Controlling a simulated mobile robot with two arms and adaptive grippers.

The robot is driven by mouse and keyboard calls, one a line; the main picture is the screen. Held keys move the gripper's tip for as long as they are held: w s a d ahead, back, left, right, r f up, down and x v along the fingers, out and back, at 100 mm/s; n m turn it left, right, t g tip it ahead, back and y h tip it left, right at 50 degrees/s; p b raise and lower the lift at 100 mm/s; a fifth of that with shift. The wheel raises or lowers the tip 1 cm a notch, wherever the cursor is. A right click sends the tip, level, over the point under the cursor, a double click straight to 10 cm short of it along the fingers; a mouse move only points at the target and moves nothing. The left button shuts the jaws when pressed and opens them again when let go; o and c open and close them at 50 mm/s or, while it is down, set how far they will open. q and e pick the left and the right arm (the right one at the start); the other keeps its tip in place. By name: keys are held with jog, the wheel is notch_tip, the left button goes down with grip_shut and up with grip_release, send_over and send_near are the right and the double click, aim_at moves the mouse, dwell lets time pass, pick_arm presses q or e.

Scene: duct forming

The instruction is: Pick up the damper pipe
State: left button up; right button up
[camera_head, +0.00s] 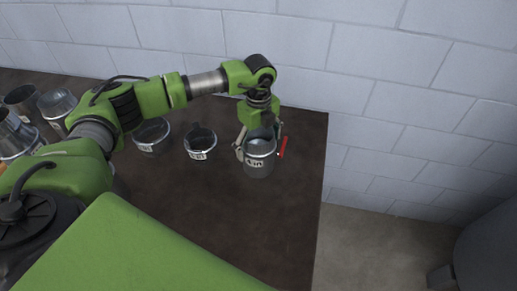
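The damper pipe (259,166) is a short grey metal cylinder with a printed label and a red handle on its right side. It stands upright near the right end of the dark table. My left gripper (260,146) reaches down over it from above, with one finger on each side of its upper part. The fingers are spread about as wide as the pipe. I cannot tell whether they press on it. The pipe's underside is hidden, so I cannot tell whether it touches the table. My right gripper is not in view.
Two more round metal pipe pieces, one (201,146) nearer the gripper and one (151,138) further left, stand on the table (225,225). Several more metal pieces (57,106) crowd its left end. A pale block wall (400,100) rises behind. The table's front right is clear.

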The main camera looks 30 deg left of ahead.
pick_arm(q)
jog(key=c, duration=1.4)
jog(key=shift+r, duration=0.1)
